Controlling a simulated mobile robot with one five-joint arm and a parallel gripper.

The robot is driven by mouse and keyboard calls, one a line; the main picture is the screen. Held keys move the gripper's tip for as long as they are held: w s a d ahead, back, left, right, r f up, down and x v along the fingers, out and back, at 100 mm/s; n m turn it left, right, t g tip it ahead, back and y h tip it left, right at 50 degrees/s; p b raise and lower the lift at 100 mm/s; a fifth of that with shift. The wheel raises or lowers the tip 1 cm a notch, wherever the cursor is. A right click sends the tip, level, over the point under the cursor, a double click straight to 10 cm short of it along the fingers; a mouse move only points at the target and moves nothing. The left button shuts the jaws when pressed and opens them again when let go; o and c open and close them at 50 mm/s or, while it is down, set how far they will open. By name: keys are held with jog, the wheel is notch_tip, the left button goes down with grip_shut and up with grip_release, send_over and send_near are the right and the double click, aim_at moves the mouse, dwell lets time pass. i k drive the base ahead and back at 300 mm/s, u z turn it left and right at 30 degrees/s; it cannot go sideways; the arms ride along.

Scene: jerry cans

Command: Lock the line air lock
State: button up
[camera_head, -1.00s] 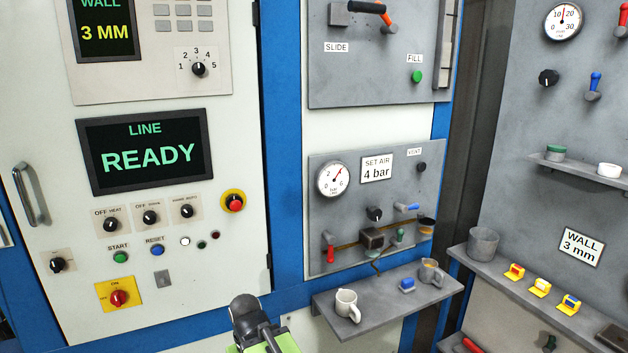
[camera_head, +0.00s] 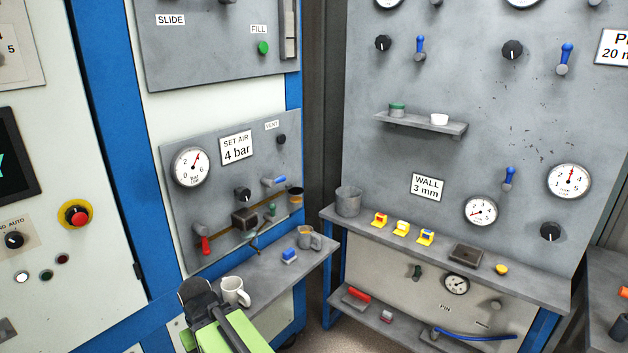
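No label in view reads line air lock. The grey air panel (camera_head: 180,235) carries a gauge (camera_head: 190,167), a "SET AIR 4 bar" sign (camera_head: 236,149), a black knob (camera_head: 243,194), a red lever (camera_head: 204,245) hanging down, a blue lever (camera_head: 274,182) lying roughly level and a small green-handled part (camera_head: 271,211). Three small yellow-based pieces with red, white and blue tops stand on the right shelf: red (camera_head: 380,220), white (camera_head: 401,229), blue (camera_head: 425,237). My dark gripper end (camera_head: 196,292) is at the bottom, in front of the small shelf; its fingers are not clear.
The small shelf (camera_head: 265,278) holds a white mug (camera_head: 234,291), a blue block (camera_head: 289,255) and a grey cup (camera_head: 308,238). The right shelf (camera_head: 520,277) also bears a grey bucket (camera_head: 348,201) and a dark box (camera_head: 465,256). Open floor shows between the shelves.

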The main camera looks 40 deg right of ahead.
aim_at(271, 183)
jog(key=u, duration=1.4)
jog(key=k, duration=1.25)
jog(key=z, duration=1)
jog(key=i, duration=1)
jog(key=u, duration=0.15)
